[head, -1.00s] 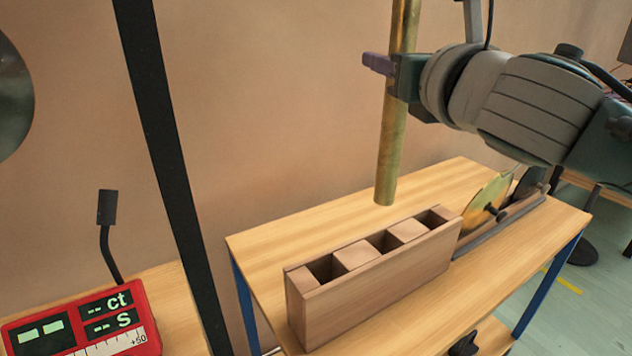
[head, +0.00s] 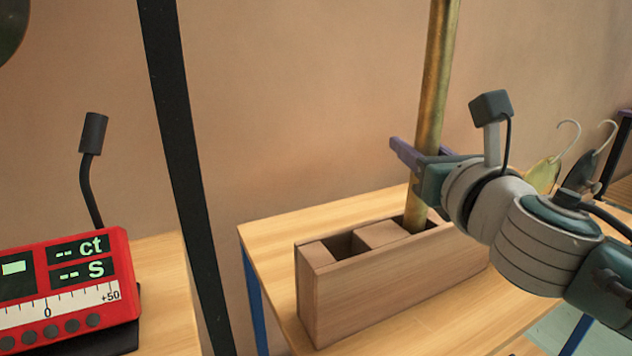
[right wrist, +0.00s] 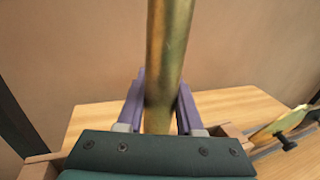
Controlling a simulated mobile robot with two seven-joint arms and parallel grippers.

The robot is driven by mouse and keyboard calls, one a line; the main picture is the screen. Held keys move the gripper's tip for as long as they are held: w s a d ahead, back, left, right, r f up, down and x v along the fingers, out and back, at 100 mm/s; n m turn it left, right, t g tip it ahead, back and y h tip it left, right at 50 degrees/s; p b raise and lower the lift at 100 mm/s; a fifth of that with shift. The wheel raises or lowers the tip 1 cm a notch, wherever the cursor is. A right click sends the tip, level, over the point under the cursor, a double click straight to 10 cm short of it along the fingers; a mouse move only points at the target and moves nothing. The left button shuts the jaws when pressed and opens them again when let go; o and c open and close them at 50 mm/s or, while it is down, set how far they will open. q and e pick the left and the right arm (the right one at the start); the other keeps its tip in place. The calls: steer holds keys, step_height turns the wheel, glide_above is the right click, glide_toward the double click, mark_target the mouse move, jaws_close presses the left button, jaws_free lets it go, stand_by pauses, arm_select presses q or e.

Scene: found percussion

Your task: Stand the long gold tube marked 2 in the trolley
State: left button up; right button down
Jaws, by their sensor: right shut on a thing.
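The long gold tube (head: 435,80) stands upright, and its top is cut off by the head view. My right gripper (head: 420,160) is shut on the tube, with a purple finger on each side of it. The right wrist view shows the tube (right wrist: 166,65) between both fingers (right wrist: 160,105). The wooden rack (head: 400,284) with square openings stands on the trolley's wooden top (head: 290,228). The tube's lower end appears to be inside a rack opening right of a middle block; the front wall hides its bottom. No number 2 is visible. My left gripper is out of view.
A red meter (head: 70,290) with a black stalk stands at left. A dark post (head: 175,150) rises between it and the trolley. Gold and dark discs with hooks (head: 545,172) are at right, behind my arm. An empty opening (head: 345,245) shows left in the rack.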

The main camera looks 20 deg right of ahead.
mark_target(412, 174)
steer(key=shift+f+b, duration=1.25)
steer(key=shift+f, duration=0.75)
steer(key=shift+f, duration=0.15)
steer(key=c, duration=0.6)
jaws_free()
steer(key=shift+o, duration=0.2)
